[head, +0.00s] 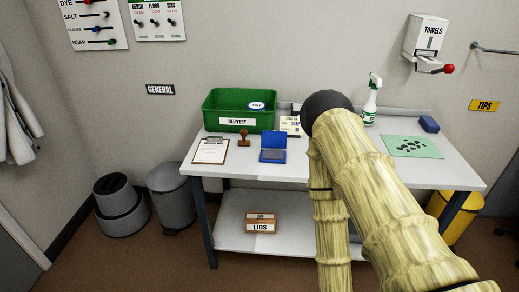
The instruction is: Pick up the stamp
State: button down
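The stamp (244,138) is small and brown, with a knobbed handle on a wider base. It stands upright on the white bench top, between the clipboard (211,151) on its left and an open blue ink pad (273,149) on its right. The green delivery bin (238,108) is just behind it. My arm shows at the centre right, bent at a dark joint, well to the right of the stamp. My gripper is not in view, so its opening cannot be seen.
The bench (301,172) has a lower shelf with LIDS boxes (261,224). Bench space in front of the stamp is clear.

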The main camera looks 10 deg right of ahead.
aim_at(243, 132)
jog(key=u, duration=0.8)
jog(key=k, duration=1.05)
jog(key=u, duration=1.25)
jog(key=i, duration=1.8)
jog(key=z, duration=0.8)
jog(key=i, duration=1.3)
jog(key=z, duration=1.8)
jog(key=i, duration=0.8)
jog(key=z, duration=0.65)
